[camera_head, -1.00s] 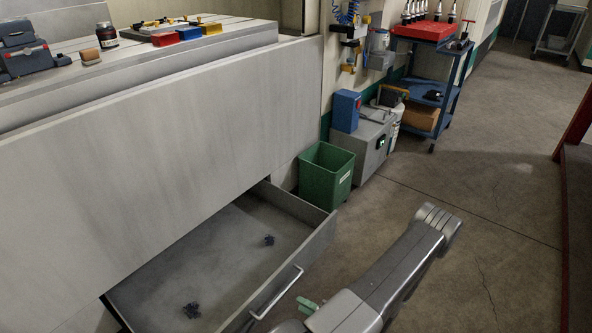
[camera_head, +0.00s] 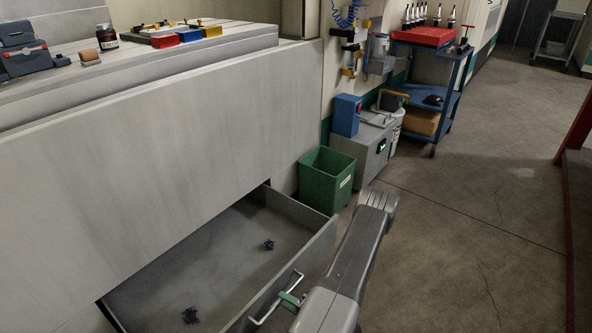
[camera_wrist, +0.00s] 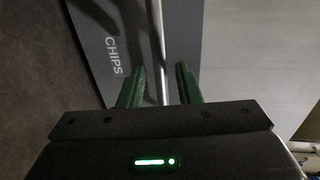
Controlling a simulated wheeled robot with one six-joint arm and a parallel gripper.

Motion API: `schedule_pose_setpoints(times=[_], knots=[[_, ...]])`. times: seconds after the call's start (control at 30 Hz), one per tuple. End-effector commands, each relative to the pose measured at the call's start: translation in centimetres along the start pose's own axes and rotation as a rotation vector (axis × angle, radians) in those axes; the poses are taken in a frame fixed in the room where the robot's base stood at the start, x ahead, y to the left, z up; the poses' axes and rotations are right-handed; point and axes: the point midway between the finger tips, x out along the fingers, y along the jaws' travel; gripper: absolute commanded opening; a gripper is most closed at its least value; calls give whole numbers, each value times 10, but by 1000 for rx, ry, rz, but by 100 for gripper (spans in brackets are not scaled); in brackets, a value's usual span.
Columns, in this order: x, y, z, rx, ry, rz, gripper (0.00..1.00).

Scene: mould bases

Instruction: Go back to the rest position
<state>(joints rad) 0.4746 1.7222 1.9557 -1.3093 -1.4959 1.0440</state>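My gripper (camera_head: 290,299) is at the handle (camera_head: 261,320) of an open grey drawer (camera_head: 325,240). In the wrist view its two green fingers (camera_wrist: 160,67) stand apart, with the thin metal handle bar (camera_wrist: 158,30) running between them. Gaps show on both sides of the bar, so the gripper is open and not clamped on it. The drawer front (camera_wrist: 95,30) bears the word CHIPS. My arm reaches in from the lower middle of the head view, partly hiding the floor beside the drawer.
A green bin (camera_head: 325,180) and a grey box unit (camera_head: 368,150) stand behind my arm. A blue cart (camera_head: 448,100) is farther back. The floor (camera_head: 450,240) to the right is open.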

Motion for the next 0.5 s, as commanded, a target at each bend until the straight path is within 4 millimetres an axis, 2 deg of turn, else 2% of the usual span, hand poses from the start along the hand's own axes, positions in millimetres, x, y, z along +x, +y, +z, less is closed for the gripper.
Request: schedule_pose_setpoints(times=[0.5], knots=[[-3,-1,0,0,1,-1,31]])
